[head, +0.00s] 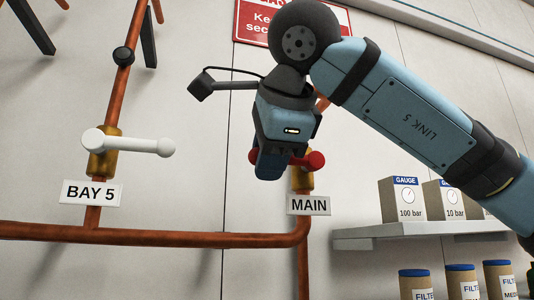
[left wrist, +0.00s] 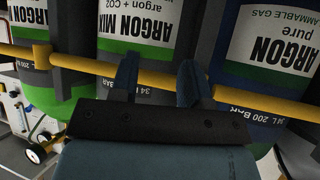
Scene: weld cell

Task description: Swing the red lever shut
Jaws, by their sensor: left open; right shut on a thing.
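The red lever (head: 315,160) sits on the brass valve (head: 302,181) above the MAIN label. It lies about level, across the upright copper pipe. Its right end shows beside my gripper, and a small bit of red shows at the gripper's left side; the middle is hidden. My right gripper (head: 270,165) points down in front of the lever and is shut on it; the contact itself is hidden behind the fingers. My left gripper (left wrist: 161,84) shows only in the left wrist view, open, its two fingers apart near a yellow bar (left wrist: 90,66).
A white lever (head: 130,143) lies level on the BAY 5 pipe to the left. Copper pipe (head: 150,238) runs along below. A shelf (head: 420,231) with gauge boxes (head: 401,199) is at right. Argon cylinders (left wrist: 145,25) stand behind the yellow bar by my left gripper.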

